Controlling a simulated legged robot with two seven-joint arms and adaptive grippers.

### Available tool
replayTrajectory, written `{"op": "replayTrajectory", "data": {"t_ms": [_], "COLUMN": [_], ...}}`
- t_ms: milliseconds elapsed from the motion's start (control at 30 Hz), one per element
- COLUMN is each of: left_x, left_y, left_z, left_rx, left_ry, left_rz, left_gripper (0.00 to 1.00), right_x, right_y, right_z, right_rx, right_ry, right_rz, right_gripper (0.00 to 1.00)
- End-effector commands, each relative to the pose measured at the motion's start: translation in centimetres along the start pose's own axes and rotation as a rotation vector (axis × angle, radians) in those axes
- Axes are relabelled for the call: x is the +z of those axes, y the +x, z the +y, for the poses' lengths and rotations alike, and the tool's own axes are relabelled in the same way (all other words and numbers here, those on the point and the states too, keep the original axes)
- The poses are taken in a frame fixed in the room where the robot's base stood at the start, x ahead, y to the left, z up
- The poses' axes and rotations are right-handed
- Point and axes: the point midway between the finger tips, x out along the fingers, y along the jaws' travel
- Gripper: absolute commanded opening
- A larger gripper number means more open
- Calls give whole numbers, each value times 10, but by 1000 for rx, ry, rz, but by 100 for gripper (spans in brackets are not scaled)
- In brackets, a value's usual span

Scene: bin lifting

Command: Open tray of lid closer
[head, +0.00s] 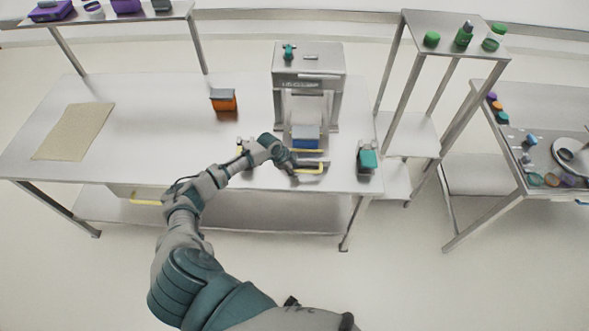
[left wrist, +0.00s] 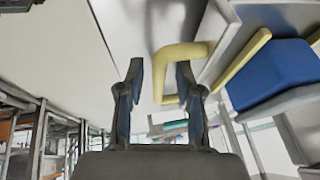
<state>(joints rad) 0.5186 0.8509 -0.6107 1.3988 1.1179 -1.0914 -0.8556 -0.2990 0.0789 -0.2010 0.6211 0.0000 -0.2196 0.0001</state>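The lid closer (head: 309,82) is a grey metal machine at the back right of the table, with a blue block (head: 305,143) low in its front opening. A tray with a yellow handle (head: 312,170) is at its front, by the table's front edge. A second yellow bar (head: 307,151) lies just behind. My left gripper (head: 291,162) is at the left end of the handle. In the left wrist view, its fingers (left wrist: 159,68) stand apart, with part of the yellow handle (left wrist: 168,97) between them, nearer the right finger. Contact is unclear. My right gripper is not in view.
An orange box (head: 223,100) and a tan mat (head: 74,131) are on the table, left of the machine. A green-topped item (head: 368,160) stands right of the tray. Another yellow handle (head: 146,202) is under the table's front edge. The table's middle left is clear.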

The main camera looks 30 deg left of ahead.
Motion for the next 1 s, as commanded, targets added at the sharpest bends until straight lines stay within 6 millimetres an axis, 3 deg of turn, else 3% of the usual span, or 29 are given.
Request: {"op": "replayTrajectory", "data": {"t_ms": [367, 800, 1000], "left_x": [-1, 4, 3], "left_y": [-7, -95, -115], "left_z": [0, -2, -2], "left_rx": [-1, -1, 2], "left_ry": [0, 0, -1], "left_rz": [0, -1, 0], "left_gripper": [41, 41, 41], "right_x": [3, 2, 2], "right_y": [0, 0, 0], "right_z": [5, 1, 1], "right_rx": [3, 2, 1], "right_ry": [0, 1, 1], "right_rz": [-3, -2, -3], "right_gripper": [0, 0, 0]}}
